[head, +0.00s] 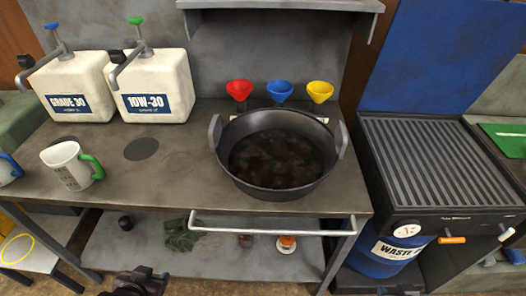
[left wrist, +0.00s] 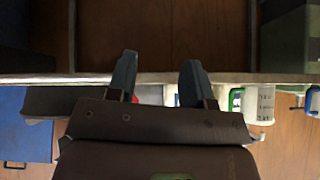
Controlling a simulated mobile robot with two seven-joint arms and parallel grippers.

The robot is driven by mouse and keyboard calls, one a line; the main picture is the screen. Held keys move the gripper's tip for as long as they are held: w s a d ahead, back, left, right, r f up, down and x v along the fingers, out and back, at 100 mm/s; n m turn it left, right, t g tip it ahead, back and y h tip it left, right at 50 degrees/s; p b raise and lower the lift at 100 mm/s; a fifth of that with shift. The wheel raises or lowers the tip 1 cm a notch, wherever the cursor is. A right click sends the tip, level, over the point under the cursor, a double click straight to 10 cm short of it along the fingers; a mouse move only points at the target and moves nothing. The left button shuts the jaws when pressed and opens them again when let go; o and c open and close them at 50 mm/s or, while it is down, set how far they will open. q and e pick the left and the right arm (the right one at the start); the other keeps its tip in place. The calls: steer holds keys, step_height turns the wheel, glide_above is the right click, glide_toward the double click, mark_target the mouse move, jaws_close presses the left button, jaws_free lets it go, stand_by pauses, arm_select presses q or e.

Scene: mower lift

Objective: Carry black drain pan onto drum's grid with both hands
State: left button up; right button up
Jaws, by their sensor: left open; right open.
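The black drain pan (head: 275,189) stands on the grey workbench (head: 160,170), with a grey handle on its left and right sides. Its inside is dark and mottled; I cannot tell whether it holds liquid. The drum's grid (head: 440,165) is a ribbed dark tray at the right, over the blue drum (head: 385,256), and is bare. My left gripper (head: 141,281) is low at the front, below the bench top and apart from the pan. In the left wrist view (left wrist: 158,65) its two fingers are spread and empty. My right gripper (head: 400,290) barely shows at the bottom edge, apart from the pan.
Red (head: 239,89), blue (head: 279,90) and yellow (head: 320,91) funnels stand behind the pan. Two white oil jugs (head: 150,85) and a mug (head: 67,165) are to the left. A front rail (head: 270,231) runs along the bench. A gap separates bench and drum.

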steer(key=r, duration=0.2)
arm_select(q)
steer(key=w+d+r+m+t, duration=0.1)
steer(key=w+r+m+t, duration=0.1)
steer(key=w+m, duration=0.4)
steer(key=w+d+r+m+t+y, duration=0.1)
steer(key=w+d+r+m+t, duration=0.1)
steer(key=w+r+m, duration=0.2)
steer(key=w+d+r+m+t+y, duration=0.1)
steer(key=w+d+r+m, duration=0.1)
steer(key=w+m, duration=0.7)
steer(key=shift+w+r+m+t+b, duration=0.2)
steer(key=shift+r+m, duration=0.25)
steer(key=shift+m, duration=0.4)
steer(key=shift+w+r+m+t+b, duration=0.15)
steer(key=shift+r+m, duration=0.25)
steer(key=shift+m, duration=0.45)
steer(key=w+d+r+m+t+h, duration=0.3)
steer(key=w+m, duration=0.3)
steer(key=m, duration=0.6)
steer(key=shift+w+d+r+m+t, duration=0.15)
steer(key=shift+w+d+m+t, duration=0.2)
steer(key=shift+t, duration=0.2)
arm_select(e)
steer(key=t, duration=1)
glide_toward(343, 135)
steer(key=shift+w+d+f+m+y, duration=0.3)
steer(key=shift+w+d+f+y, duration=0.15)
steer(key=shift+f, duration=0.2)
